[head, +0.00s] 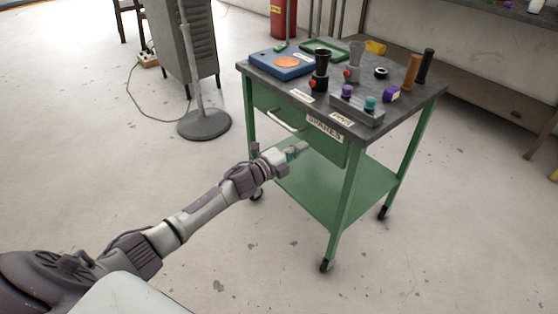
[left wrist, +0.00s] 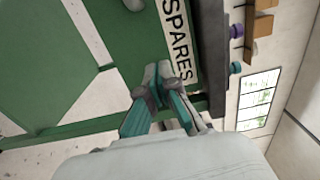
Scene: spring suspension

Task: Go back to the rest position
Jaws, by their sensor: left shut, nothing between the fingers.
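My left gripper (head: 297,150) is in front of the green cart's drawer, just below and left of its SPARES label (head: 325,128). In the left wrist view the gripper (left wrist: 157,72) is shut with nothing between its fingers, and its tips show against the green drawer front and the edge of the label (left wrist: 178,40). I cannot tell whether the tips touch the drawer. The drawer (head: 285,118) looks closed, with a pale handle (head: 284,121). My right gripper is not in view.
The wheeled cart's grey top (head: 336,90) holds a blue tray (head: 282,64), a green tray (head: 325,48), dark and grey cups, knobs and upright cylinders. A round stand base (head: 204,125) is left of the cart. A workbench (head: 500,80) stands at right. The floor in front is clear.

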